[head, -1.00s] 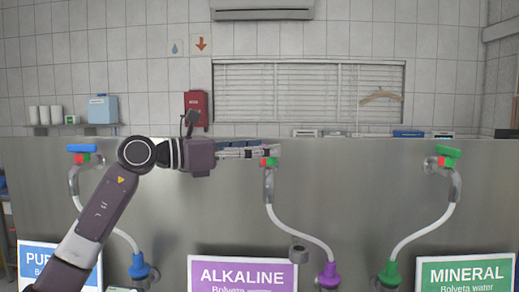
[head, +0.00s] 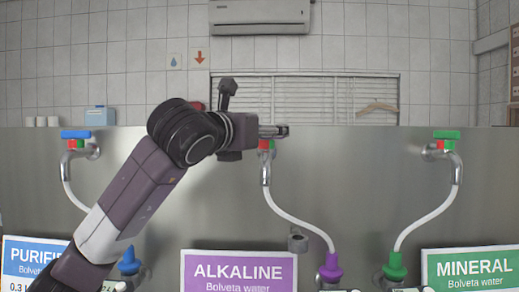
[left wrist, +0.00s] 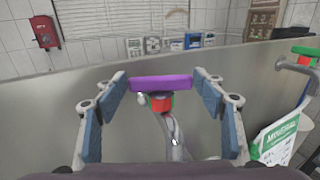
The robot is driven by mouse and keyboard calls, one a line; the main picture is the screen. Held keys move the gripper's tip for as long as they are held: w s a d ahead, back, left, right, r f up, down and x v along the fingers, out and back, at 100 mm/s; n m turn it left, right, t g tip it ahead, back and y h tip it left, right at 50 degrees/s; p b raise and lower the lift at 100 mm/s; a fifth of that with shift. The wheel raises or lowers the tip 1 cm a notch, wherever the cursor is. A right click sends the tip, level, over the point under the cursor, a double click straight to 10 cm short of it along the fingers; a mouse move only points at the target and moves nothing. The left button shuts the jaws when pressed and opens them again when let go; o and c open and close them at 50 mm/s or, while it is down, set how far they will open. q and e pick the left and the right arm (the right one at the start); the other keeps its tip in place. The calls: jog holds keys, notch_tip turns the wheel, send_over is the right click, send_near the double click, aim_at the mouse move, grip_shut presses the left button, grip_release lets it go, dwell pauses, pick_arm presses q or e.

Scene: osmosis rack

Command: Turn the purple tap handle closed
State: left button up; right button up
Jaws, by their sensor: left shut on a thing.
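The purple tap handle (left wrist: 162,83) lies crosswise between the fingers of my left gripper (left wrist: 163,88) in the left wrist view. A white hose runs from this tap to a purple fitting (head: 331,266). My right gripper is in neither view.
A blue-handled tap (head: 76,135) is on the left and a green-handled tap (head: 447,135) on the right, both clear of my gripper. The purple ALKALINE sign (head: 239,271) stands below. The steel panel (head: 350,170) is open between the taps.

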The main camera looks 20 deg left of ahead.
pick_arm(q)
jog(key=shift+d+n+g+y+b, duration=0.15)
jog(key=shift+d+n+y+b, duration=0.1)
jog(key=shift+n+y+b, duration=1.15)
jog(key=shift+d+n+g+y+b, duration=0.2)
jog(key=shift+n+y+b, duration=0.55)
jog(key=shift+y, duration=1.25)
jog(key=o, duration=1.2)
jog(key=shift+w, duration=0.1)
jog(key=shift+c, duration=0.2)
jog(key=v, duration=1.2)
jog(key=shift+d, duration=0.1)
